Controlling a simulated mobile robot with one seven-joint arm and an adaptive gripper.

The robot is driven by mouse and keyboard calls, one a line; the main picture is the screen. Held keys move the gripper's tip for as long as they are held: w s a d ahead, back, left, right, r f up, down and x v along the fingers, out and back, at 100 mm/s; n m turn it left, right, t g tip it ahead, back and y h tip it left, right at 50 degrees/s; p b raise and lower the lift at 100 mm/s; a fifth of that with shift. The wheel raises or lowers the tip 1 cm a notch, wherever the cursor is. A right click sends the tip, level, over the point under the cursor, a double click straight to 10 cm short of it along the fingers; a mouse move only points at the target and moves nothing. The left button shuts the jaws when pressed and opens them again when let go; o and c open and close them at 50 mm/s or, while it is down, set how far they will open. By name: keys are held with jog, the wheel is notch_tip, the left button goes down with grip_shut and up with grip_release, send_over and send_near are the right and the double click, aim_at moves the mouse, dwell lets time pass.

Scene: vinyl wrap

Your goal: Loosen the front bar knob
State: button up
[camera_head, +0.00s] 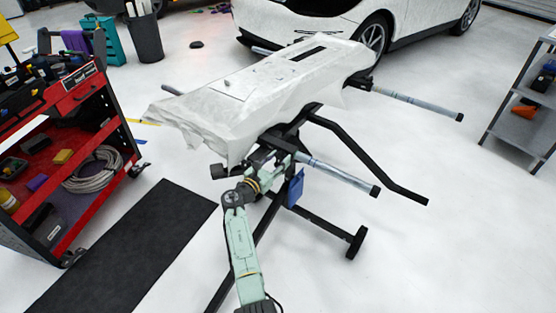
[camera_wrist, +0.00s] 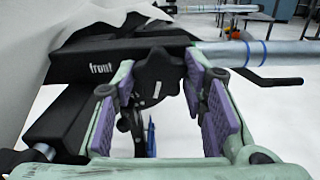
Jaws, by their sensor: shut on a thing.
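The front bar knob (camera_wrist: 158,78) is a black, lobed knob below the black bar block marked "front" (camera_wrist: 95,66) in the wrist view. My gripper (camera_wrist: 160,82) has its two purple-padded fingers on either side of the knob and is shut on it. A metal tube with blue bands (camera_wrist: 285,54) runs right from the block. In the head view my gripper (camera_head: 262,165) is at the near side of the stand (camera_head: 310,218), under the white-wrapped panel. The knob cannot be made out there.
The white-wrapped panel (camera_head: 270,85) overhangs the work spot. A tube (camera_head: 340,174) and bent black bar (camera_head: 375,165) stick out right. A blue tag (camera_head: 296,188) hangs close by. A red tool cart (camera_head: 75,150) stands left, a grey shelf (camera_head: 520,115) right.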

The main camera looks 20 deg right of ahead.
dwell(0.3)
jog(key=o, duration=1.2)
jog(key=v, duration=1.2)
